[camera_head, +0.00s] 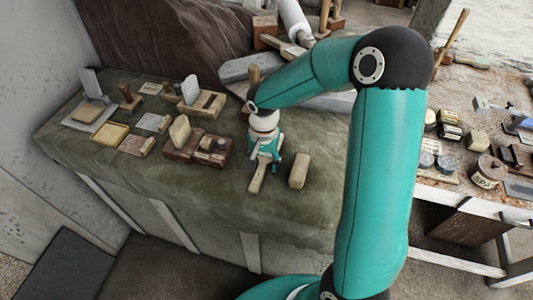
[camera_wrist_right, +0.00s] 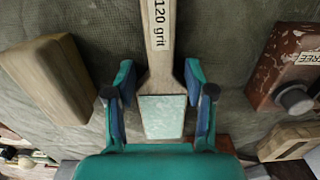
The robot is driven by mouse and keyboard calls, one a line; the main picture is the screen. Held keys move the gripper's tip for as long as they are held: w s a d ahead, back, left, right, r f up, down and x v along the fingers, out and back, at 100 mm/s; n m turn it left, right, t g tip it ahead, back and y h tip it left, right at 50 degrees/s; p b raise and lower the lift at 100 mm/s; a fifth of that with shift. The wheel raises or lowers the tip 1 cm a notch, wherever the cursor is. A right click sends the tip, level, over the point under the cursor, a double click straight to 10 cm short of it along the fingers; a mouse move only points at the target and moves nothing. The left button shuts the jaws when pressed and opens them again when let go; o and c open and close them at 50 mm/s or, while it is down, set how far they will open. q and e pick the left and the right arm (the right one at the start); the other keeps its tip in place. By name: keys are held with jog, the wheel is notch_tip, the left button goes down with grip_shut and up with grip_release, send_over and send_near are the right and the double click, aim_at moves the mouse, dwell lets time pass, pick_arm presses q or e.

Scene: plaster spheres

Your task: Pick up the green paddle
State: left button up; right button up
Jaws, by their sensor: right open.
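The green paddle (camera_wrist_right: 162,115) lies flat on the draped cloth, with a pale green pad and a wooden handle marked "120 grit". In the head view only part of its wooden handle (camera_head: 258,178) shows below the gripper; the pad is hidden. My right gripper (camera_head: 264,163) is open above the paddle. In the wrist view its fingers (camera_wrist_right: 160,88) stand on either side of the pad, with gaps on both sides. My left gripper is not in view.
A wooden block (camera_head: 298,170) lies close beside the gripper. A reddish-brown wooden piece (camera_wrist_right: 283,65) with a knob lies on the other side. Several small blocks and trays (camera_head: 110,134) fill the cloth's left. Cloth near the front edge (camera_head: 200,190) is clear.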

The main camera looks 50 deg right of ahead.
aim_at(264, 162)
jog(key=shift+c, duration=0.2)
grip_shut()
jog(key=shift+r, duration=0.15)
notch_tip(264, 162, up, 20)
jog(key=shift+b, duration=0.45)
jog(key=c, duration=0.6)
grip_release()
grip_shut()
